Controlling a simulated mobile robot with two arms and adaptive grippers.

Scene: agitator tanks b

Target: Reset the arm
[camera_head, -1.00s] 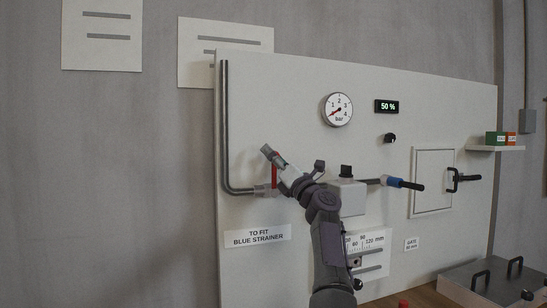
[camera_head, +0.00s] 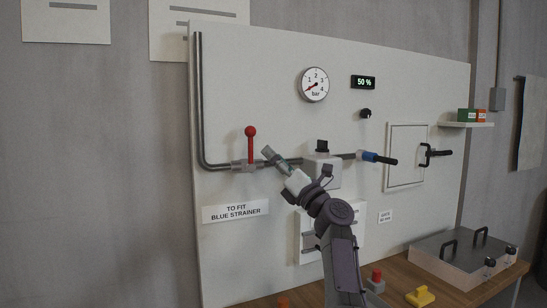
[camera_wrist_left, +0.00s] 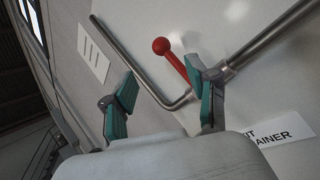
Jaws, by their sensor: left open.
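My left arm rises from the bottom of the head view, with its left gripper (camera_head: 275,160) in front of the pipe, right of the red-knobbed lever (camera_head: 251,146). The lever stands upright on its valve on the pipe (camera_head: 200,110). In the left wrist view the left gripper (camera_wrist_left: 163,105) is open, its two teal-padded fingers apart with nothing between them. The red lever (camera_wrist_left: 172,60) shows beyond the fingers there, its lower end partly hidden by the right-hand finger. My right gripper is in neither view.
The panel holds a pressure gauge (camera_head: 315,84), a "50 %" display (camera_head: 363,82), a blue-collared fitting (camera_head: 370,156) and a hatch with a black handle (camera_head: 428,154). Below are a wooden bench (camera_head: 390,284), a lidded box (camera_head: 462,258) and a yellow object (camera_head: 420,296).

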